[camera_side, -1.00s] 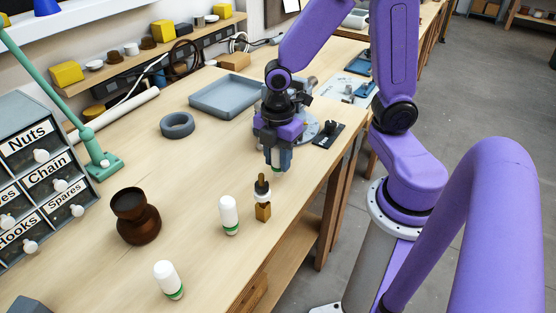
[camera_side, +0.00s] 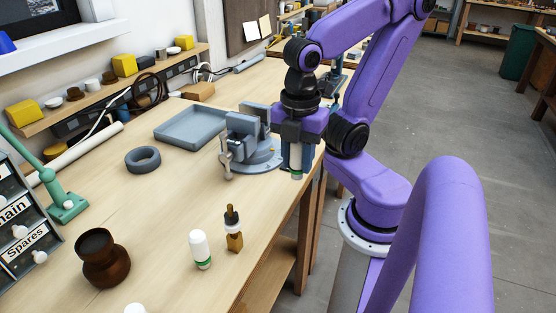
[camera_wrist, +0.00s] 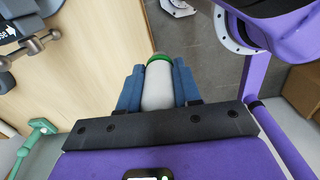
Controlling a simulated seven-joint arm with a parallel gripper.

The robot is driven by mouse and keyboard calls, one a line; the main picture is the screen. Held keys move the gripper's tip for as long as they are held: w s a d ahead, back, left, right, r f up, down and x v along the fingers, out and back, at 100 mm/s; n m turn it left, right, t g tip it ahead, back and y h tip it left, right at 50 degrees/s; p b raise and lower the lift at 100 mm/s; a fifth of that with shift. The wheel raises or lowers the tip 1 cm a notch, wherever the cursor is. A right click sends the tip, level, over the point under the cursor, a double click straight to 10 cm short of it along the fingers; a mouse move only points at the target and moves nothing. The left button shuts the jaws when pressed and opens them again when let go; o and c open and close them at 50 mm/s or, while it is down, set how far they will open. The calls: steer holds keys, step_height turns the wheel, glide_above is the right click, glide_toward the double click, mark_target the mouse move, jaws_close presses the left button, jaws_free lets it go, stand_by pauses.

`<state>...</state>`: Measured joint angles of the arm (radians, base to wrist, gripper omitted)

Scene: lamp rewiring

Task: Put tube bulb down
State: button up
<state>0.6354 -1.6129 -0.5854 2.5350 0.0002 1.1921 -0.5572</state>
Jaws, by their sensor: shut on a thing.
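The tube bulb (camera_wrist: 158,88), white with a green band near its end, is held between the blue fingers of my gripper (camera_wrist: 159,90) in the wrist view. In the side view my gripper (camera_side: 297,160) points down, and only the bulb's green and pale end (camera_side: 297,176) shows below the fingers. The bulb is upright, close to the right edge of the wooden bench (camera_side: 165,215). I cannot tell whether it is over the wood or just past the edge. A similar white tube with a green band (camera_side: 200,250) stands on the bench nearer the camera.
A grey vise (camera_side: 247,140) stands just left of my gripper. A grey tray (camera_side: 190,124), a dark ring (camera_side: 142,160), a brown pot (camera_side: 102,258) and a small brass-based piece (camera_side: 234,230) are on the bench. The middle of the bench is clear.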

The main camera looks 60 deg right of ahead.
steer(key=w+a+r+m, duration=0.3)
steer(key=w+a+m, duration=0.1)
steer(key=w+m, duration=0.6)
steer(key=w+d+f+m, duration=0.2)
steer(key=w+d+m, duration=0.1)
steer(key=w+m, duration=0.4)
steer(key=w+d+f+m, duration=0.2)
steer(key=w+d+m, duration=0.15)
steer(key=w, duration=0.65)
steer(key=s+a+r+n, duration=0.1)
steer(key=s+a, duration=0.1)
steer(key=a, duration=0.8)
steer(key=s+a+r+n, duration=0.1)
steer(key=s+a+n, duration=0.15)
steer(key=a, duration=0.75)
steer(key=shift+m, duration=0.3)
steer(key=w+a+f, duration=0.2)
steer(key=w+f, duration=0.1)
steer(key=w+a+f, duration=0.2)
steer(key=w, duration=0.2)
steer(key=w+a+f, duration=0.2)
steer(key=w+f, duration=0.1)
steer(key=w, duration=0.1)
steer(key=shift+a+f, duration=0.15)
steer(key=shift+f, duration=0.15)
steer(key=shift+w+a+f, duration=0.2)
steer(key=shift+w+f, duration=0.25)
steer(key=shift+f, duration=1.65)
